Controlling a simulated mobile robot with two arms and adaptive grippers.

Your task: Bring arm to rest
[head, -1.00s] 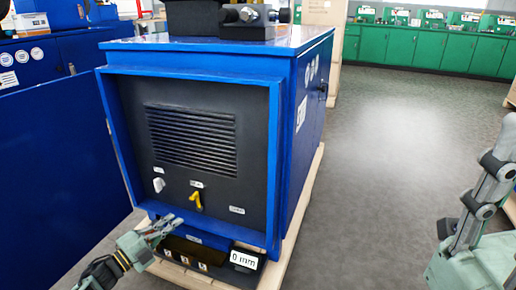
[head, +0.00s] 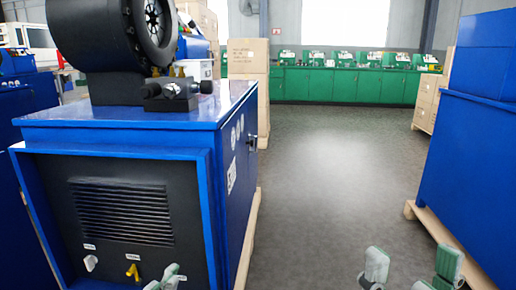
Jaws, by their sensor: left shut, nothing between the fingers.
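My left gripper (head: 168,278) shows only in part at the bottom edge of the head view. It is shut and empty, in front of the black front panel (head: 110,205) of a blue crimper cabinet (head: 232,165). In the picture it lies just right of the yellow switch (head: 133,272). I cannot tell its distance from the panel.
The crimper head (head: 105,40) stands on the cabinet top. Another blue cabinet (head: 480,170) on a pallet stands at the right. The grey floor (head: 335,175) between them is clear. Green cabinets (head: 340,86) line the back, and cardboard boxes (head: 248,85) stand behind the crimper.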

